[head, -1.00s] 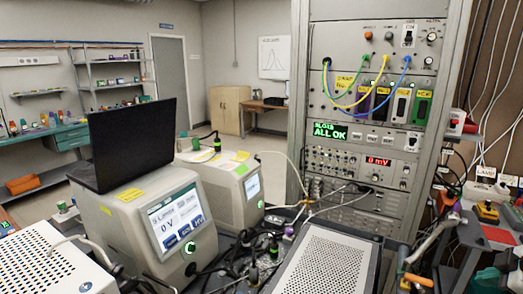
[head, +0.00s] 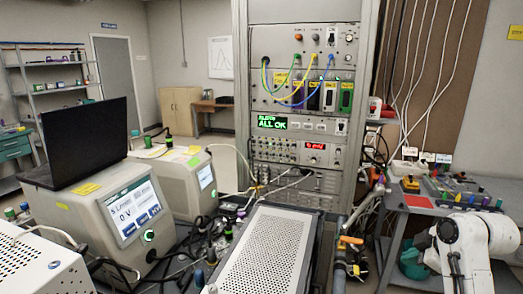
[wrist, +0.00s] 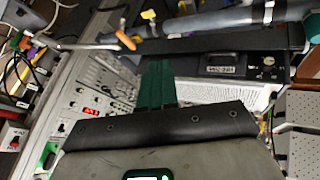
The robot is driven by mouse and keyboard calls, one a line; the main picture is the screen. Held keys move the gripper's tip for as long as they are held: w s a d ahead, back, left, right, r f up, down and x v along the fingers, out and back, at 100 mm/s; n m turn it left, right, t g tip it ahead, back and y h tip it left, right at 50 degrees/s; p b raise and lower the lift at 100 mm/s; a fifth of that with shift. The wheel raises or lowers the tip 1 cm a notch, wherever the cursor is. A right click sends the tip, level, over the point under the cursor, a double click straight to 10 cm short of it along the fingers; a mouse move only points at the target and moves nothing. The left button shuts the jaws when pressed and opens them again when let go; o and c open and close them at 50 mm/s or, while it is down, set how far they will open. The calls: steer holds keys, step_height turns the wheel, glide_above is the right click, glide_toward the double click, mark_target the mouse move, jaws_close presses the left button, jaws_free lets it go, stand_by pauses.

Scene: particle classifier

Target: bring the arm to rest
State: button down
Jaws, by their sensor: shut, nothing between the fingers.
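My gripper (wrist: 156,70) shows in the wrist view. Its green fingers are together and empty, beyond the dark gripper body. My white arm (head: 465,245) is folded at the lower right of the head view, in front of the right-hand table; its gripper cannot be made out there. In the wrist view the fingers overlap a dark instrument panel (wrist: 222,70) in the picture, and I cannot tell how near it is.
The tall instrument rack (head: 300,190) stands at centre. A perforated metal case (head: 268,255) lies in front of it. A grey box with a screen (head: 90,215) carries a black laptop (head: 85,145) at left. A cluttered table (head: 395,200) stands at right.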

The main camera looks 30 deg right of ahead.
steer(key=w+a+f+m+y, duration=0.1)
steer(key=w+a+f, duration=0.15)
steer(key=a, duration=0.45)
steer(key=w+a+f+m, duration=0.1)
steer(key=a+f, duration=0.3)
steer(key=a, duration=0.3)
steer(key=s+a+f+m+g+y, duration=0.1)
steer(key=s+a+f, duration=0.15)
steer(key=a, duration=0.55)
steer(key=s+a+f+m, duration=0.2)
steer(key=a+f, duration=0.2)
steer(key=a, duration=0.3)
steer(key=s+a+f+g, duration=0.1)
steer(key=s+a, duration=0.4)
steer(key=s+d+f+g+b, duration=0.1)
steer(key=s+f+g+b, duration=0.1)
steer(key=s+f+b, duration=0.3)
steer(key=s+d+f+m+g+b, duration=0.1)
steer(key=s+f+b, duration=0.4)
steer(key=f, duration=0.6)
steer(key=shift+s+g+h, duration=0.15)
steer(key=shift+g+h, duration=0.15)
steer(key=shift+g, duration=0.3)
